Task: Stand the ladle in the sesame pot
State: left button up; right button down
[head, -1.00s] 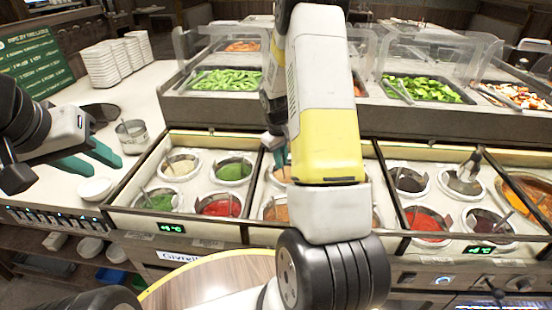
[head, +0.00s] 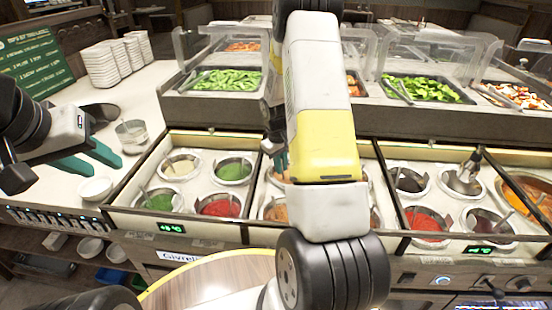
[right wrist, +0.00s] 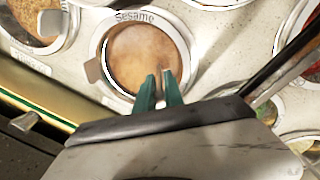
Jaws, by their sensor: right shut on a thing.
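The sesame pot (right wrist: 147,58), a round well of smooth tan sauce with a "Sesame" label on its rim, lies below my right gripper (right wrist: 160,90) in the right wrist view. The green fingers are shut on a thin metal piece, the ladle (right wrist: 166,76), which shows only as a small tip against the sauce. The rest of the ladle is hidden, so I cannot tell how deep it stands. In the head view my right gripper (head: 279,160) is mostly behind my own arm. My left gripper (head: 95,163) is open and empty over the left counter.
Several sauce wells sit around it, with red (head: 219,205) and green (head: 233,171) sauces. A ladle stands in a well on the right (head: 470,168). A metal cup (head: 131,134) and a white bowl (head: 95,189) are near my left gripper. Dividers (head: 249,195) separate the well sections.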

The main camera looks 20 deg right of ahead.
jog(key=shift+f, duration=0.1)
jog(key=c, duration=1.4)
grip_release()
jog(key=shift+o, duration=0.2)
jog(key=o, duration=0.6)
jog(key=shift+o, duration=0.2)
jog(key=shift+r, duration=4.55)
